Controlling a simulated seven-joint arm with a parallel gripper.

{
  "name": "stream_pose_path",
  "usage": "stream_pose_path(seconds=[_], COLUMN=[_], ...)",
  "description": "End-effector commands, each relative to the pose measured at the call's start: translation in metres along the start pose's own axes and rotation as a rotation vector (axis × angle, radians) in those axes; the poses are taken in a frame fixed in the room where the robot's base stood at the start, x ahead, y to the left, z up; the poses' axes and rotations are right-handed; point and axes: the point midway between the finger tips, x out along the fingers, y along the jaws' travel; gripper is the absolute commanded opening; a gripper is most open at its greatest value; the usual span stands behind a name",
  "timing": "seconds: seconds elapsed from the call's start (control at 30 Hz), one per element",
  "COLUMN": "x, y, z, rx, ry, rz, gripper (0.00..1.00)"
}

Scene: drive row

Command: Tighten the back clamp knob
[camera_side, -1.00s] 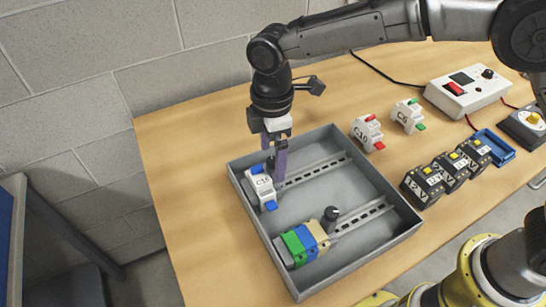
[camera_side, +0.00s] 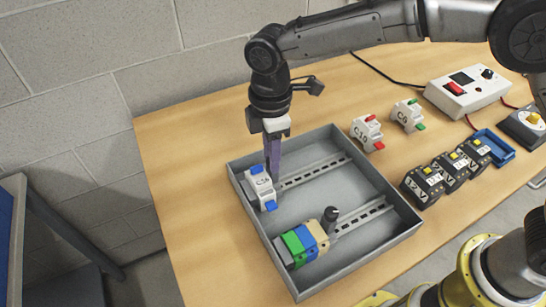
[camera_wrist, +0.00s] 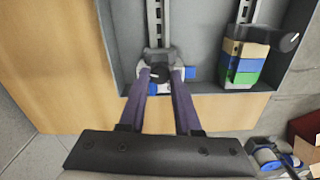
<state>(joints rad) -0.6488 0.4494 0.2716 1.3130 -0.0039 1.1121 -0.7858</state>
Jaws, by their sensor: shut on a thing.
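My gripper (camera_side: 272,178) points down into the grey tray (camera_side: 396,195), at the back rail (camera_side: 315,171). Its purple fingers are shut on the back clamp knob (camera_wrist: 159,76), a dark knob with a pale mark, between the fingertips in the wrist view (camera_wrist: 161,70). The fingers hide this knob in the side view. The white breaker with blue ends (camera_side: 259,186) sits on the back rail right beside the fingers. The front rail (camera_side: 362,215) carries green, blue and beige blocks (camera_side: 303,242) and its own dark clamp knob (camera_side: 331,214).
White breakers with red (camera_side: 367,132) and green (camera_side: 408,115) parts stand behind the tray. Several black blocks (camera_side: 451,170), a blue tray (camera_side: 494,145) and a white control box (camera_side: 467,92) are to the right. Table left of the tray is clear.

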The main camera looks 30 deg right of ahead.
Motion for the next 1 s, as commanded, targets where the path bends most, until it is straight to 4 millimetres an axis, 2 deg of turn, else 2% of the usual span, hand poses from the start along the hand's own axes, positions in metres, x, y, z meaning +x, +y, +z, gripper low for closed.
stream_pose_path(seconds=[0.27,1.0], x=[-0.0007,-0.0011], y=[-0.0013,-0.0032], z=[-0.0050,-0.0054], rx=[0.039,0.958], ry=[0.012,0.009], rz=[0.001,-0.007], gripper=[0.01,0.01])
